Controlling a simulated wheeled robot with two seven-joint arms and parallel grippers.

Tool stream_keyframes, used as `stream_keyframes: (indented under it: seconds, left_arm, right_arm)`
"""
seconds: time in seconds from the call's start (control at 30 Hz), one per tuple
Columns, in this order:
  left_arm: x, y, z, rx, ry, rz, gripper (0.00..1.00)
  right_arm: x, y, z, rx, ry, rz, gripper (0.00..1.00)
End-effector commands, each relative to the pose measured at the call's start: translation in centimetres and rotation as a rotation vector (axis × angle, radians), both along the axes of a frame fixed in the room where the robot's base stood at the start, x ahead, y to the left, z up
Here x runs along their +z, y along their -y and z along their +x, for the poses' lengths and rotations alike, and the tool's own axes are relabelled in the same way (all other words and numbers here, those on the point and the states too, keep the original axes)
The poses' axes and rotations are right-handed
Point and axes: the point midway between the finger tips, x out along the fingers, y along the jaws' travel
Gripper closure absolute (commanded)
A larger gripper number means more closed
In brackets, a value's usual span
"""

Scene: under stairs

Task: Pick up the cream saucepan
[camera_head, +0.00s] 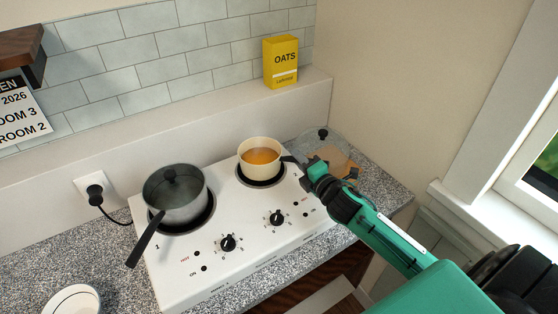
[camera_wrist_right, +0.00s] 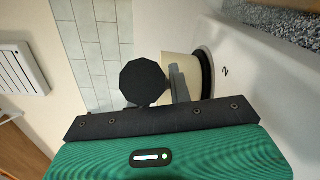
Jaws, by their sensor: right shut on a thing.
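The cream saucepan (camera_head: 259,158) sits on the right hot plate of the white cooker, with orange-brown contents inside. Its dark handle points right, toward my right gripper (camera_head: 307,169). My right gripper is shut on the saucepan's handle, and its jaws hide most of that handle. In the right wrist view the cream side of the saucepan (camera_wrist_right: 184,70) shows beyond the dark jaw parts, close to the black ring of the hot plate. I cannot make out a gap between pan and plate. My left gripper is out of view.
A grey lidded saucepan (camera_head: 174,196) stands on the left hot plate of the white cooker (camera_head: 245,270), handle toward the front. A glass-like lidded dish (camera_head: 318,146) is behind my right gripper. A yellow oats box (camera_head: 281,62) stands on the back ledge. A white bowl (camera_head: 72,300) is front left.

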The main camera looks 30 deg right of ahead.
Motion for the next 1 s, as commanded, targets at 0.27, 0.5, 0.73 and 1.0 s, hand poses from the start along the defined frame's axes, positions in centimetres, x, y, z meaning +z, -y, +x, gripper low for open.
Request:
stream_keyframes:
  seconds: [0.27, 0.5, 0.73, 1.0]
  left_arm:
    - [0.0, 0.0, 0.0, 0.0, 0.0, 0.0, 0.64]
    - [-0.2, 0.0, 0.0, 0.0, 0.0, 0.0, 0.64]
    - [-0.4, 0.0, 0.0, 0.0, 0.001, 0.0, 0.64]
    - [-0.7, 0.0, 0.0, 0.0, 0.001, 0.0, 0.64]
  right_arm:
    - [0.5, 0.0, 0.0, 0.0, 0.003, 0.0, 1.0]
    - [2.0, 0.0, 0.1, 0.001, 0.005, -0.002, 1.0]
    - [4.5, 0.1, 0.1, 0.001, 0.006, -0.004, 1.0]
    - [8.1, 0.0, 0.0, 0.002, 0.006, -0.003, 1.0]
